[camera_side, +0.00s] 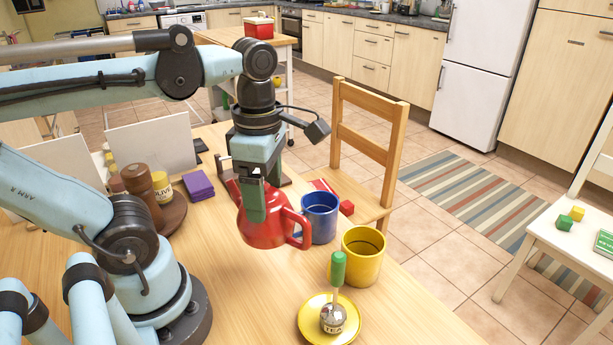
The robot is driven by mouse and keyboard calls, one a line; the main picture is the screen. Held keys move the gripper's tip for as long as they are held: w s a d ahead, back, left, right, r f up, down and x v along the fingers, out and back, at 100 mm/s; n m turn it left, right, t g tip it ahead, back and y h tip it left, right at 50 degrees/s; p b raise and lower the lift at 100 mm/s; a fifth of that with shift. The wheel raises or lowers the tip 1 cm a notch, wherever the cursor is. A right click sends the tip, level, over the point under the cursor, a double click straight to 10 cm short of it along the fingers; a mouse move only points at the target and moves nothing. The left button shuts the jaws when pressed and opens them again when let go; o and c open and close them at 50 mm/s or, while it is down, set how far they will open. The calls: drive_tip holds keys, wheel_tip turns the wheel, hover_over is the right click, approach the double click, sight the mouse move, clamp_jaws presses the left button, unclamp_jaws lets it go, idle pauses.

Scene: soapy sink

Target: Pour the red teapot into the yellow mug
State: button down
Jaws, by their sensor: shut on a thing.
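The red teapot (283,230) is in the middle of the view, held by my gripper (257,205). My gripper points down and is shut on the teapot, covering part of its body and top. The teapot's looped handle is at its right side, and it seems to hang a little above the table; the exact gap is hard to tell. The yellow mug (362,262) stands upright on the table to the right of the teapot and apart from it, with its open top visible. What is inside the teapot is hidden.
A blue mug (320,217) stands close behind the teapot. A yellow saucer (308,312) in front holds a tea infuser (334,317) with an upright green handle (338,270). A wooden chair (365,150) stands beyond the table edge. Bare table lies left of the saucer.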

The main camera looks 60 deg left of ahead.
drive_tip(key=shift+d+r, duration=0.25)
drive_tip(key=shift+d, duration=0.05)
drive_tip(key=m, duration=0.1)
drive_tip(key=w+r+m, duration=0.1)
drive_tip(key=m, duration=0.1)
drive_tip(key=shift+w+m, duration=0.15)
drive_tip(key=shift+m, duration=0.15)
drive_tip(key=m, duration=0.1)
drive_tip(key=w+m, duration=0.1)
drive_tip(key=m, duration=0.1)
drive_tip(key=r+m, duration=0.1)
drive_tip(key=shift+w+r+m, duration=0.1)
drive_tip(key=shift+w+m, duration=0.25)
drive_tip(key=shift+m, duration=0.05)
drive_tip(key=m, duration=0.1)
drive_tip(key=w+m, duration=0.1)
drive_tip(key=m, duration=0.1)
drive_tip(key=shift+w+a+r, duration=0.1)
drive_tip(key=shift+w+r, duration=0.05)
drive_tip(key=shift+r, duration=0.25)
drive_tip(key=w+r+m+y, duration=0.1)
drive_tip(key=w+m, duration=0.5)
drive_tip(key=m, duration=1)
drive_tip(key=w+m+t+y, duration=0.1)
drive_tip(key=w+m, duration=0.6)
drive_tip(key=m, duration=1)
drive_tip(key=shift+r, duration=0.4)
drive_tip(key=shift+y, duration=0.3)
